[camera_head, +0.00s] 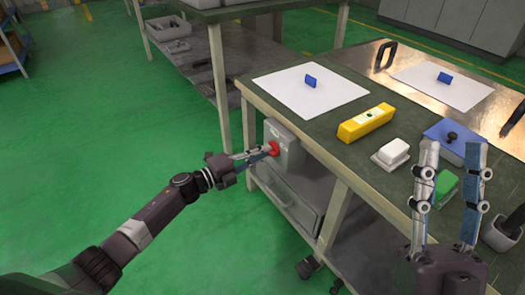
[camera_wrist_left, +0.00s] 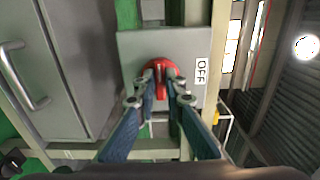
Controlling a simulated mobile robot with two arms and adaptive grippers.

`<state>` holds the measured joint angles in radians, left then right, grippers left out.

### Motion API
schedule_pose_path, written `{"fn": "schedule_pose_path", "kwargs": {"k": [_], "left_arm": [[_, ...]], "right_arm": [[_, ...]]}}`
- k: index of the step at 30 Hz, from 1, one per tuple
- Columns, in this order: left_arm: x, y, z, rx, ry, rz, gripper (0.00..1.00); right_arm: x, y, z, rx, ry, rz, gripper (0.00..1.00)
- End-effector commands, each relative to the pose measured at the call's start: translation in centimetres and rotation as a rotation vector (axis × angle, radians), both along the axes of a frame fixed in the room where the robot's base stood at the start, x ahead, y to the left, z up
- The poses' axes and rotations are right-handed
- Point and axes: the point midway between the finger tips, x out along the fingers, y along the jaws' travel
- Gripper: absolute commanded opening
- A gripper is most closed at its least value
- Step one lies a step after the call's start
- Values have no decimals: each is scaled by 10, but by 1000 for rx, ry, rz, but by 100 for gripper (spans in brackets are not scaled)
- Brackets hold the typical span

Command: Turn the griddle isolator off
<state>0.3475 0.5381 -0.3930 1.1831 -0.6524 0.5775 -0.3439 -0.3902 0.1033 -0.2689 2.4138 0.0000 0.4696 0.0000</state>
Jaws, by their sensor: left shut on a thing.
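The isolator is a grey box (camera_head: 289,148) on the side of the workbench, below its top edge, with a red rotary knob (camera_head: 273,148). In the left wrist view the red knob (camera_wrist_left: 159,66) is at the centre of the grey box face (camera_wrist_left: 135,48), and an OFF label (camera_wrist_left: 201,71) is to its right. My left gripper (camera_head: 264,153) is shut on the knob, one finger on each side; the fingers hide part of it. My right gripper (camera_head: 452,148) is open and empty above the right part of the workbench.
The bench top holds a yellow box (camera_head: 366,123), a white block (camera_head: 391,153), a blue box (camera_head: 443,137), a green object (camera_head: 445,187) and white sheets (camera_head: 310,89). A cabinet drawer (camera_head: 287,200) is below the isolator. Green floor (camera_head: 120,130) at left is clear.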

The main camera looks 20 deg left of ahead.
Motion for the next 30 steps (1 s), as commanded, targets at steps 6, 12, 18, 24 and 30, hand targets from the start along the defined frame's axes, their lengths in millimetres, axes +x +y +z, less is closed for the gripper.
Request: {"fn": "schedule_pose_path", "kwargs": {"k": [6, 12, 18, 24, 30], "left_arm": [[0, 1, -1, -12, 11, 2, 0], [0, 1, -1, -13, 11, 2, 0], [0, 1, -1, -12, 11, 2, 22], [0, 0, -1, -12, 9, 1, 28], [-3, 3, -1, -10, 9, 1, 28]], "right_arm": [[5, 1, -4, -9, 28, -2, 36], [5, 1, -4, -9, 28, -2, 36], [5, 1, -4, -8, 27, -2, 36], [5, 1, -4, -8, 27, -2, 36], [5, 1, -3, -9, 26, -1, 36]]}}
